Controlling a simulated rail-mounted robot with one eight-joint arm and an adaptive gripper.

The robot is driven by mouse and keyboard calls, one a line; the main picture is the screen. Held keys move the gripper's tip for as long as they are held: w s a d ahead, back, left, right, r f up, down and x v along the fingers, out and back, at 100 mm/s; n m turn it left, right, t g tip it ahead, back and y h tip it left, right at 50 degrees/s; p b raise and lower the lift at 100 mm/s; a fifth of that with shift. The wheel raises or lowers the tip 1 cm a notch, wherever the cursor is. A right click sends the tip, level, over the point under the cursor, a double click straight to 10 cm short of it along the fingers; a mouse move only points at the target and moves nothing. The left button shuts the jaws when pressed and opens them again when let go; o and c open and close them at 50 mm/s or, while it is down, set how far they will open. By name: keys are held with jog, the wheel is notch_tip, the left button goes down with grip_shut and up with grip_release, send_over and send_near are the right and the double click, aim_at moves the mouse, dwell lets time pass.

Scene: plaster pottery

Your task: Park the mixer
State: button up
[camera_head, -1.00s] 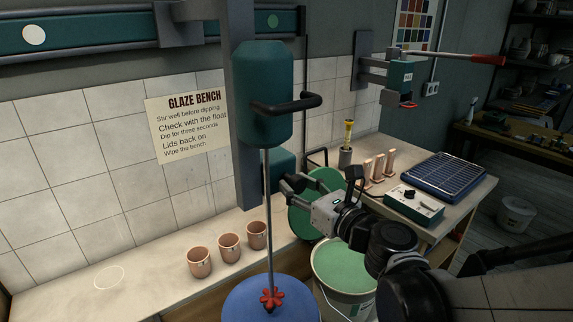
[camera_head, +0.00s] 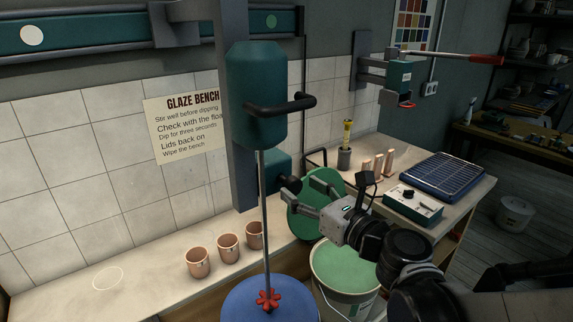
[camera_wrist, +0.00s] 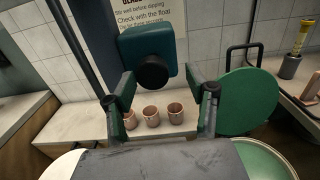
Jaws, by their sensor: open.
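The mixer (camera_head: 256,90) is a teal motor body with a black handle bar, carried on a grey post below the wall rail (camera_head: 85,33). Its thin shaft (camera_head: 265,220) hangs down to a red star-shaped end (camera_head: 268,299) in front of or over a round blue surface (camera_head: 240,305). A teal block with a black knob (camera_head: 291,185) sits low on the post. The knob also shows in the wrist view (camera_wrist: 152,73). My gripper (camera_head: 310,190) is open to the right of the knob. In the wrist view its fingers (camera_wrist: 164,93) are spread, with nothing held between them.
Several pink cups (camera_head: 228,248) stand on the bench. A green disc (camera_head: 315,205) leans behind my gripper, above a bucket of green glaze (camera_head: 345,265). A control box (camera_head: 413,207) and blue rack tray (camera_head: 445,176) are at the right. The rail has white and green dots.

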jog(key=v, duration=0.9)
jog(key=shift+s+d, duration=0.15)
jog(key=shift+s, duration=0.05)
